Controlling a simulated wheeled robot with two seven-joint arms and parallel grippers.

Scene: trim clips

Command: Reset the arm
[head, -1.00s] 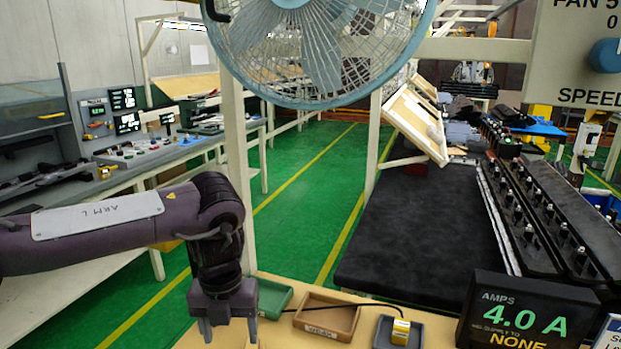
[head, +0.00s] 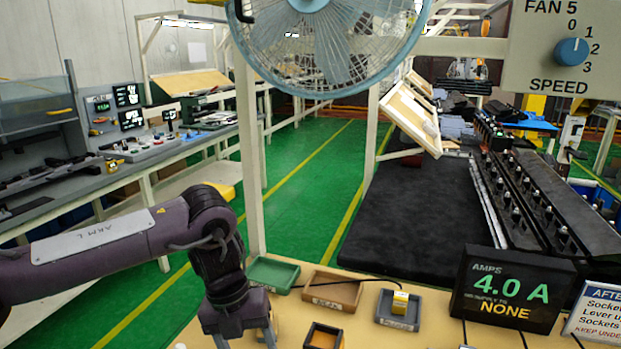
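My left arm, labelled "ARM L", comes in from the left in the head view and bends down at the elbow. My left gripper (head: 246,340) points down at the bottom edge of the picture, over the near left part of the tan bench (head: 375,300). Its two fingers are apart, with nothing visible between them; the tips are at or past the picture's edge. My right arm and gripper are not in view.
A small black box (head: 323,337) is nearer. The amps display (head: 508,290) stands right, the fan (head: 330,40) hangs above.

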